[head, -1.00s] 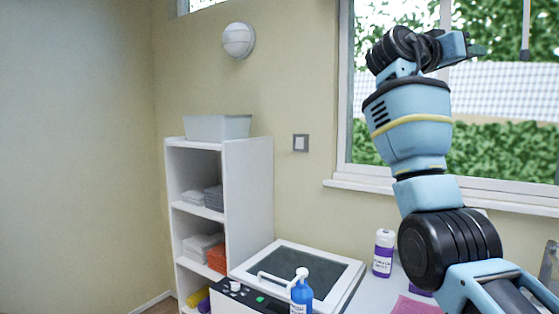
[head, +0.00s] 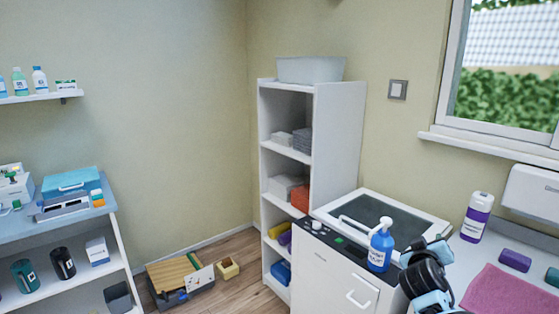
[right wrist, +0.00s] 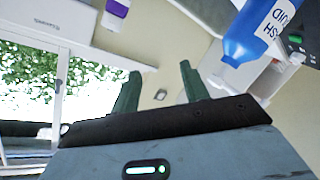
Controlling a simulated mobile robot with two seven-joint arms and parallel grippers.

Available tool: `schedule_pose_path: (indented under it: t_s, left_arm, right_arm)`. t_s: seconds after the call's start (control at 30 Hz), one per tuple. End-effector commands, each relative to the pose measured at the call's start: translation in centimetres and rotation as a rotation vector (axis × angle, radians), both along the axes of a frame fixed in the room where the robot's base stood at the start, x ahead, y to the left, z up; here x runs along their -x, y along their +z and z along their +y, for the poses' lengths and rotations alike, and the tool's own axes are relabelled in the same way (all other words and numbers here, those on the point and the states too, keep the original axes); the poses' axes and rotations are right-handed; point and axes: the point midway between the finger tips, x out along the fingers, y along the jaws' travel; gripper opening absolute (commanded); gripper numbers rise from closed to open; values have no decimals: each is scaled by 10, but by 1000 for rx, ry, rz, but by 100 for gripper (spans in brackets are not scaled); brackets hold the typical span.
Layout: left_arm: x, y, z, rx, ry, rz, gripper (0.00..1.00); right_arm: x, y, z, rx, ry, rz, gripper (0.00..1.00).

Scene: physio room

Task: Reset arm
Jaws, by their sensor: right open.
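My right arm (head: 425,277) shows at the lower right of the head view, folded low in front of the counter beside the blue pump bottle (head: 380,247). In the right wrist view my right gripper (right wrist: 158,88) has its two dark green fingers apart, with nothing between them. The blue bottle shows large and tilted at the top of that view (right wrist: 255,35); whether the arm touches it I cannot tell. My left gripper is not in view.
A white cabinet (head: 335,268) with a dark-topped basin stands at the right. A shelf unit (head: 336,130) stands behind; a wooden-topped box (head: 180,276) is on the floor.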

Motion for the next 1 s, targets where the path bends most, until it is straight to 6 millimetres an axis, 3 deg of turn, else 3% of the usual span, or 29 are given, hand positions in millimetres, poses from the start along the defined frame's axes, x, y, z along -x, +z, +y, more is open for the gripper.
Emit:
schedule_pose_path:
  t_s: [0.03,0.2,0.37,0.5,0.73,0.9,1.0]
  left_arm:
    - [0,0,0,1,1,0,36]
    - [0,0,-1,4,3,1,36]
    - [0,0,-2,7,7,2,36]
    - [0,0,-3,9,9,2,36]
    - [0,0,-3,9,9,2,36]
    - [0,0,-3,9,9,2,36]
    - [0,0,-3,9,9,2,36]
  right_arm:
    - [13,-33,10,-20,38,35,45]
    - [62,-124,44,-105,158,125,45]
    - [123,-196,75,-201,254,200,45]
    - [185,-246,101,-299,319,259,45]
    - [296,-301,140,-477,392,336,45]
    - [376,-318,164,-613,410,377,45]
    - [411,-320,173,-675,409,390,45]
